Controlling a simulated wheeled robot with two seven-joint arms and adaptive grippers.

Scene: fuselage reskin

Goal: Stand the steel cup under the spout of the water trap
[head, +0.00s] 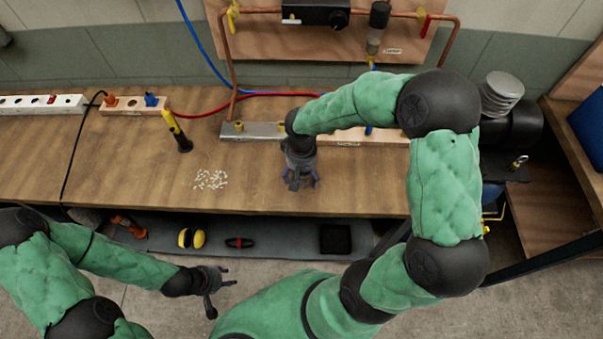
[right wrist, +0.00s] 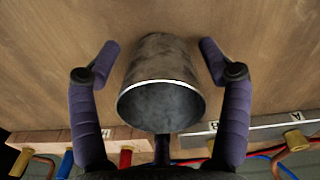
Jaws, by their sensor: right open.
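The steel cup (right wrist: 160,90) stands on the wooden bench in the right wrist view, seemingly upright, its mouth facing the camera. My right gripper (right wrist: 157,62) is open, with one purple finger on each side of the cup and a gap on both sides. In the head view my right gripper (head: 301,182) points down over the bench near its front edge and hides the cup. The water trap (head: 375,40), with its clear bowl, hangs on the wooden back panel. My left gripper (head: 222,290) is open and empty in front of the bench.
A metal rail (head: 255,130) and wooden strip (head: 370,136) lie at the bench's back. White bits (head: 210,179) and a yellow-black tool (head: 177,131) are left of my right gripper. Red and blue hoses run behind.

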